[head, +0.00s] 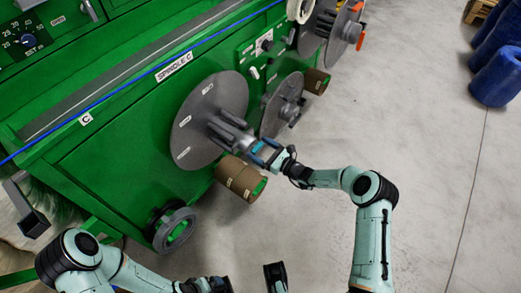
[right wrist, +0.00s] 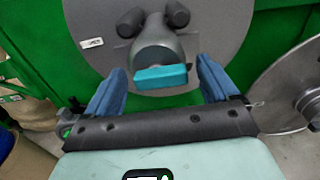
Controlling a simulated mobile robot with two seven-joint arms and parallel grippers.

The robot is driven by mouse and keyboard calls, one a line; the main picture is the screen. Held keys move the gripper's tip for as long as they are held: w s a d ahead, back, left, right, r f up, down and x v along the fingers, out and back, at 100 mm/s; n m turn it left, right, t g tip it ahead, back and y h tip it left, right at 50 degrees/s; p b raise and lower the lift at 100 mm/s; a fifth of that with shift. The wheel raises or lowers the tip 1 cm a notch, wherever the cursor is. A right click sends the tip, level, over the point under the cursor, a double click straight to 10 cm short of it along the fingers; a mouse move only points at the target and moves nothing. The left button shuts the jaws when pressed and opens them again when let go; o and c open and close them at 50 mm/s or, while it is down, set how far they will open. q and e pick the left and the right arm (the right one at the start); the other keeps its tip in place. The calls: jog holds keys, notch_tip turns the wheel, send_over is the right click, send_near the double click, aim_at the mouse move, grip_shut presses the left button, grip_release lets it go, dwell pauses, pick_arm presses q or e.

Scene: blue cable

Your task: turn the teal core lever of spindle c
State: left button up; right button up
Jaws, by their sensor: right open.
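Spindle C's grey disc (head: 203,112) stands on the green machine front below the "SPINDLE C" label (head: 174,67). Its grey core with round prongs (head: 228,128) sticks out toward my right gripper (head: 264,152). In the right wrist view, the teal core lever (right wrist: 161,77) is a flat bar lying level across the end of the core. My right gripper (right wrist: 160,72) is open, with one blue finger on each side of the lever and visible gaps to both. In the head view the lever cannot be clearly told from the fingers. My left arm is low at the left; its gripper is unclear at the bottom edge.
A smaller grey disc (head: 282,103) is right of spindle C, and also shows in the right wrist view (right wrist: 283,92). A brown roll (head: 240,177) and a dark ring (head: 175,230) are below. A blue cable (head: 130,83) runs along the machine. Floor (head: 430,140) is clear at right.

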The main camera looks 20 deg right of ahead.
jog(key=c, duration=1.1)
jog(key=shift+o, duration=0.2)
jog(key=shift+n, duration=0.3)
jog(key=n+p, duration=0.1)
jog(key=n, duration=0.2)
jog(key=shift+a+r+n, duration=0.1)
jog(key=shift+n, duration=0.2)
jog(key=n, duration=0.2)
jog(key=n+p, duration=0.1)
jog(key=n, duration=0.2)
jog(key=shift+s+a+n, duration=0.15)
jog(key=shift+n, duration=0.15)
jog(key=n+p, duration=0.1)
jog(key=n, duration=0.3)
jog(key=shift+p, duration=0.3)
pick_arm(q)
jog(key=s+d+r+g+p, duration=0.1)
jog(key=s+r, duration=0.3)
jog(key=shift+s+d+r+g+h, duration=0.15)
jog(key=shift+d+r+g+h, duration=0.15)
jog(key=shift+r+h, duration=0.1)
pick_arm(e)
jog(key=shift+s+a+n, duration=0.1)
jog(key=shift+n, duration=1.9)
